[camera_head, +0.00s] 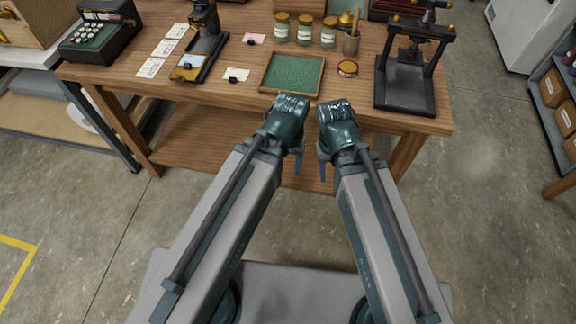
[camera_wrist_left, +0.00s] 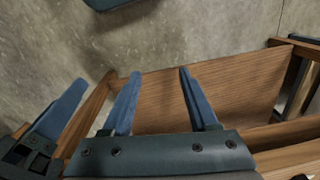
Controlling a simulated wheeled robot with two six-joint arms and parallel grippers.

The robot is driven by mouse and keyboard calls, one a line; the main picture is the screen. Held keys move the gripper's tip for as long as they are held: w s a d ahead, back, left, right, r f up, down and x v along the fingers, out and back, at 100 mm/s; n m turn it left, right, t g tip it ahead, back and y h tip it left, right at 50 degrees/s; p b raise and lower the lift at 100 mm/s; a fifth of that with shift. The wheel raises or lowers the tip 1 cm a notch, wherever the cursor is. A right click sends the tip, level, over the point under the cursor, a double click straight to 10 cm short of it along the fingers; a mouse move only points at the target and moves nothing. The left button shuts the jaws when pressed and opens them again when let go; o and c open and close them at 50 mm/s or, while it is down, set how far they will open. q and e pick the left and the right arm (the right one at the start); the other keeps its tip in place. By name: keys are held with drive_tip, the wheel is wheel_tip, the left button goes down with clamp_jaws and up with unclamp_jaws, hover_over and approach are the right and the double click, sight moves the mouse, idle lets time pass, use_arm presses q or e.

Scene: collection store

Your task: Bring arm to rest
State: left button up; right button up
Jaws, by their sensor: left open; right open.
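Both my arms reach forward from the bottom of the head view, folded down at the wrists in front of the wooden workbench (camera_head: 228,98). My left gripper (camera_head: 299,165) hangs downward with its blue fingers partly hidden by the wrist. In the left wrist view its two fingers (camera_wrist_left: 158,75) stand apart with nothing between them. My right gripper (camera_head: 322,168) hangs close beside it, also pointing down and holding nothing visible. A third blue finger at the left of the wrist view seems to belong to the right gripper. Both grippers are in front of the bench's lower wooden shelf.
A green-lined tray (camera_head: 292,74) lies near the bench's front edge. A black press (camera_head: 405,85) stands right of it, several jars (camera_head: 305,29) behind, and a black stand (camera_head: 204,45) to the left. Shelving (camera_head: 550,85) is far right. Open floor (camera_head: 480,210) lies around the bench.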

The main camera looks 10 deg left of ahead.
use_arm(q)
drive_tip(key=shift+s+d+r+m+y, duration=0.1)
drive_tip(key=shift+s+d+m+y, duration=0.1)
drive_tip(key=shift+s+m+y, duration=0.45)
drive_tip(key=shift+w+r+h, duration=0.1)
drive_tip(key=shift+w+h, duration=0.05)
drive_tip(key=shift+h, duration=0.2)
wheel_tip(320, 180, up, 7)
drive_tip(key=p, duration=0.7)
drive_tip(key=shift+r, duration=0.1)
